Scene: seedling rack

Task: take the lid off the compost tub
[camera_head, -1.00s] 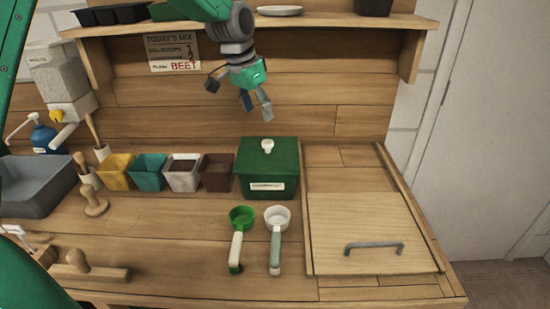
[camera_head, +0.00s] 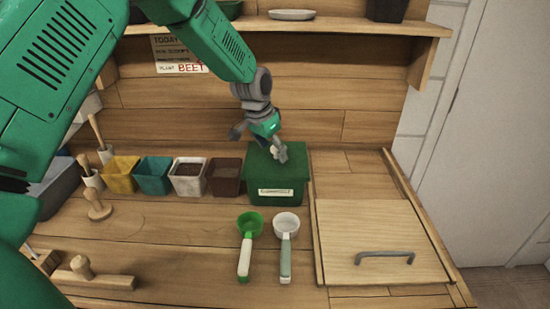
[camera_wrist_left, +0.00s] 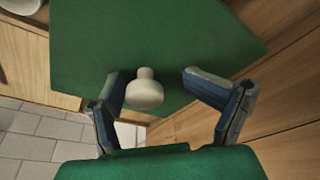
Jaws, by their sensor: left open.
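The compost tub (camera_head: 276,194) is a green box with a pale label, standing on the bench right of the small pots. Its green lid (camera_head: 295,172) is on it; it also fills much of the left wrist view (camera_wrist_left: 130,45). The lid's white knob (camera_wrist_left: 145,91) shows between the fingers in the left wrist view, nearer the left finger, and is partly hidden in the head view. My left gripper (camera_wrist_left: 165,90) is open around the knob, with a clear gap to the right finger. In the head view my left gripper (camera_head: 262,142) is just over the lid. My right gripper is not in view.
Yellow (camera_head: 121,176), teal (camera_head: 154,177), white (camera_head: 188,178) and brown (camera_head: 224,178) pots stand left of the tub. A green scoop (camera_head: 248,230) and a white scoop (camera_head: 286,230) lie in front. A wooden panel with a grey handle (camera_head: 385,256) is at right. A shelf (camera_head: 330,27) runs above.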

